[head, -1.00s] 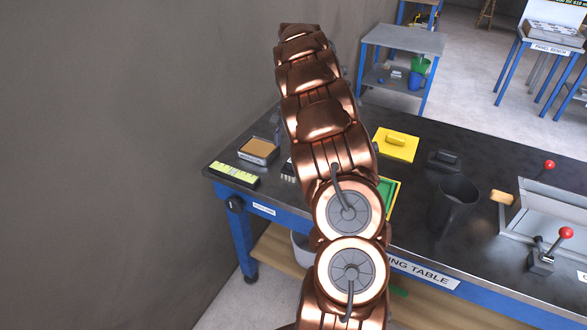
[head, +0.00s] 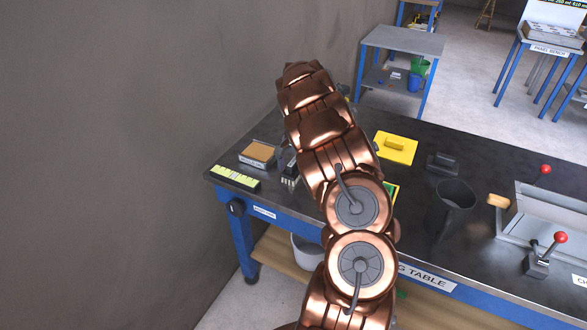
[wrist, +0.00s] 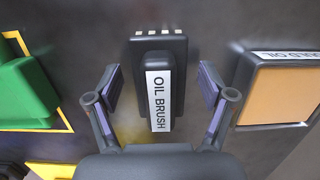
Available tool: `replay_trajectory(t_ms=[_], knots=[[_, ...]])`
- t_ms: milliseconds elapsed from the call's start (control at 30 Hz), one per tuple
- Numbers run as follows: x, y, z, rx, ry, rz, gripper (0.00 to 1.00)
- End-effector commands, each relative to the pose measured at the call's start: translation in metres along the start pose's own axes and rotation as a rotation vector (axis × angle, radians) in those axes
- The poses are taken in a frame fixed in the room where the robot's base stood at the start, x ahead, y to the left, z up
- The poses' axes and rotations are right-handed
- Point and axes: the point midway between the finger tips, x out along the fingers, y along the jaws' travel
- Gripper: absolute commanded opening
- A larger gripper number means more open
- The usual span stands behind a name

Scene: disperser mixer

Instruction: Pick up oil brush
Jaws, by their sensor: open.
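The oil brush (wrist: 159,95) is a black block with a raised handle and a white "OIL BRUSH" label, with a row of pale tips at its far edge. It lies in the middle of the wrist view. My gripper (wrist: 160,82) is open, with one finger on each side of the brush's handle and a visible gap on both sides. In the head view, a small part of the brush (head: 290,182) with pale tips shows at the left of my copper arm. My arm hides most of the gripper there.
An oil tray with a tan pad (head: 258,153) stands left of the brush; it also shows in the wrist view (wrist: 284,95). A yellow-green strip (head: 235,178) lies at the table's left end. A green block (wrist: 25,92), yellow float (head: 396,147) and dark cup (head: 455,196) are nearby.

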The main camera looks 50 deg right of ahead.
Motion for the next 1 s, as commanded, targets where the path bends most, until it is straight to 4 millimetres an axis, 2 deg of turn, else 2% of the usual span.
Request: replay_trajectory(t_ms=[300,900,1000], knots=[[0.0043,0.0001,0.0001,0.000,0.000,0.000,0.81],[0.0039,-0.0001,0.0001,-0.001,0.001,0.000,0.19],[0.0038,-0.0001,0.0001,-0.001,0.001,0.000,0.14]])
